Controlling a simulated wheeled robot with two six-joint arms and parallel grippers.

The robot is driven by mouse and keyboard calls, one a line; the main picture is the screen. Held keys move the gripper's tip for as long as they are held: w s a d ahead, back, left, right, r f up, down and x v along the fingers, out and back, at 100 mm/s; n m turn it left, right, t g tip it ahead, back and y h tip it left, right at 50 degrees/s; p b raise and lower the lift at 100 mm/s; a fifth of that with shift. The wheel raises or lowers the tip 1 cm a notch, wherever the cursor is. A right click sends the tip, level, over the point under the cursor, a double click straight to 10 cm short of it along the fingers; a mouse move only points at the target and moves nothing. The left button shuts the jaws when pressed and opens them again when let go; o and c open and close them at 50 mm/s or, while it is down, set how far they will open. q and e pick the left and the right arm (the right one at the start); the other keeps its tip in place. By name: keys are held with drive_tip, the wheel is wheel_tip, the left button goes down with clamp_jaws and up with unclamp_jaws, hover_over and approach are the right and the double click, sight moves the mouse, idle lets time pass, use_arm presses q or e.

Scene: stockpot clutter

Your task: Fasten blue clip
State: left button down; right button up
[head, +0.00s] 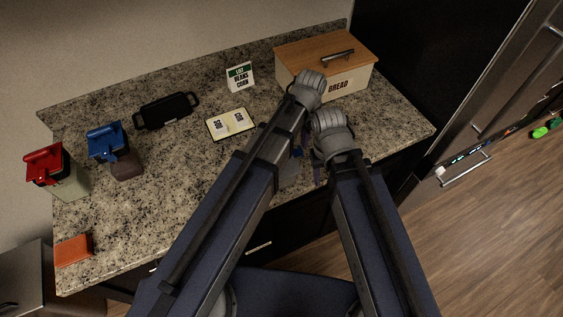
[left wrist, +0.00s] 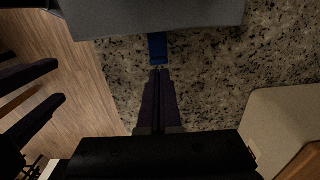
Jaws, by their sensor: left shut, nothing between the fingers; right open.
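A blue clip (left wrist: 157,47) shows in the left wrist view as a narrow blue tab at the edge of a grey body (left wrist: 150,15), over the speckled counter. My left gripper (left wrist: 160,72) is shut and empty. Its dark fingertips point at the clip's lower end and look very close to it; I cannot tell whether they touch. My right gripper (left wrist: 60,82) is open, with its two dark fingers apart at the left of that view. In the head view my arms hide most of the clip area, and a grey surface (head: 289,173) shows between them.
A bread box (head: 295,65) with a wooden lid stands at the back right. An orange block (head: 73,250) lies front left.

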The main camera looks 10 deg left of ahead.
sight(295, 153)
use_arm(q)
drive_tip(key=shift+s+a, duration=0.4)
drive_tip(key=shift+a, duration=0.2)
drive_tip(key=shift+s+a, duration=0.35)
drive_tip(key=shift+a, duration=0.2)
drive_tip(key=shift+s+a, duration=0.1)
drive_tip(key=shift+a, duration=0.05)
wheel_tip(295, 153, up, 8)
drive_tip(key=w+d+p, duration=0.1)
drive_tip(key=d+p, duration=0.1)
drive_tip(key=p, duration=0.6)
drive_tip(key=shift+w+d, duration=0.3)
drive_tip(key=shift+w, duration=0.05)
drive_tip(key=shift+s, duration=0.1)
